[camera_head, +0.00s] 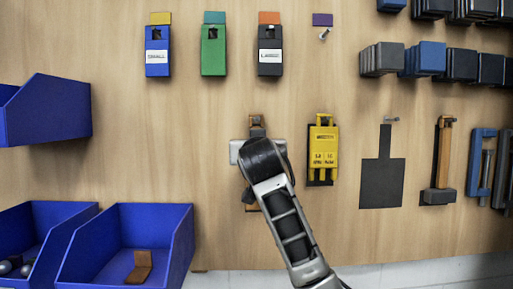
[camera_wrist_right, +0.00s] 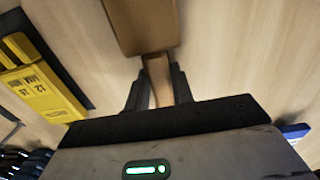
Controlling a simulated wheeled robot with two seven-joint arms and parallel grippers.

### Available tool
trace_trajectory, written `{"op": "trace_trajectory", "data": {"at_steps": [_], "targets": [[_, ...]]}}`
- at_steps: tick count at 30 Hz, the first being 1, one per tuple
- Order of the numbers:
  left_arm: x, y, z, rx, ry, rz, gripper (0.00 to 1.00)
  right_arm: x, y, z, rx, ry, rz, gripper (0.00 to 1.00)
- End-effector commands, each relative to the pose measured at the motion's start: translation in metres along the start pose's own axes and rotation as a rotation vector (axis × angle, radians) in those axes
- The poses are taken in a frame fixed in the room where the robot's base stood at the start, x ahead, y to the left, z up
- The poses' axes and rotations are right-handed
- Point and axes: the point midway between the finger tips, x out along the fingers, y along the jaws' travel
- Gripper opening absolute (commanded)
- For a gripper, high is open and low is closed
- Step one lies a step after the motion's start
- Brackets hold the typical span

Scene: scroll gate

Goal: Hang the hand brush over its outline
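My right gripper (camera_head: 258,152) is in front of the wooden tool board, with its arm rising from below. In the right wrist view its two dark fingers (camera_wrist_right: 158,88) are shut on the narrow neck of a brown wooden piece, seemingly the hand brush (camera_wrist_right: 142,25). In the head view the brush's end (camera_head: 257,120) shows above the gripper and brown wood below it; the arm hides the rest. Dark patches show beside it. I cannot tell whether it touches the board. A bare dark outline (camera_head: 382,183), narrow above and wide below, has a peg (camera_head: 390,120) near its top. My left gripper is out of view.
A yellow tool (camera_head: 323,148) hangs just right of my gripper, also in the wrist view (camera_wrist_right: 45,90). A brown tool (camera_head: 443,155) and blue clamps (camera_head: 481,160) hang right of the bare outline. Tool holders (camera_head: 213,50) line the top. Blue bins (camera_head: 130,215) are at lower left.

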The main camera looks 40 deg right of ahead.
Motion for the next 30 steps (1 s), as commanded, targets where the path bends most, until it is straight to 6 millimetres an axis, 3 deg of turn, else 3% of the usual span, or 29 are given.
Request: {"op": "trace_trajectory", "data": {"at_steps": [8, 9, 12, 23, 30], "targets": [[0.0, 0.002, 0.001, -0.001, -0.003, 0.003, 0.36, 0.0, 0.0, 0.0, 0.0, 0.0, -0.001, 0.0], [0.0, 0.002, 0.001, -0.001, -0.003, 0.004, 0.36, 0.0, 0.0, 0.0, 0.0, 0.0, -0.001, 0.26], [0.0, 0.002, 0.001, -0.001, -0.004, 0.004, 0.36, 0.0, 0.0, 0.0, 0.0, 0.0, -0.001, 0.49], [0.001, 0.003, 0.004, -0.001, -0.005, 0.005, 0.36, -0.006, -0.001, 0.001, 0.0, 0.001, -0.001, 0.49], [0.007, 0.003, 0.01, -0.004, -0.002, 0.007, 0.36, -0.049, -0.001, 0.002, 0.003, 0.005, -0.005, 0.49]]}}
